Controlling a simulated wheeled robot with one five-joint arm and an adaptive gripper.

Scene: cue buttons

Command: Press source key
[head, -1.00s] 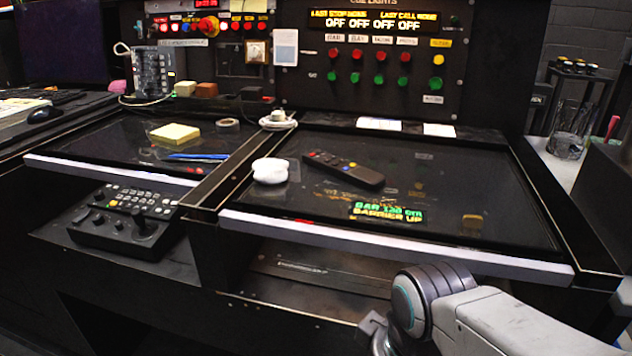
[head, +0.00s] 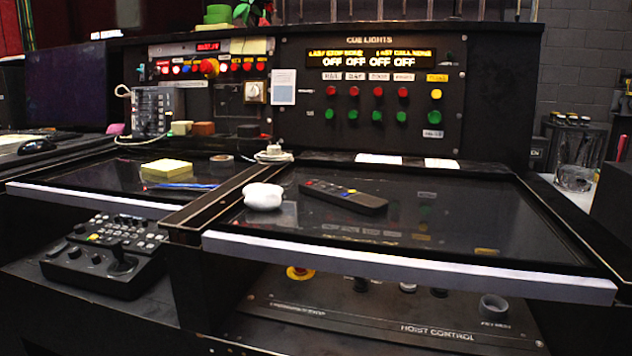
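A dark remote control (head: 343,196) lies flat on the right glass desk surface (head: 450,230), slanting down to the right. Small coloured keys show on its top face, but their labels are too small to read, so I cannot tell which one is the source key. My gripper is not in view.
A white rounded object (head: 263,197) sits just left of the remote. The cue lights panel (head: 375,85) stands behind, with red, green and yellow buttons. A pale front edge (head: 400,266) overhangs the hoist control panel (head: 390,305). The glass right of the remote is clear.

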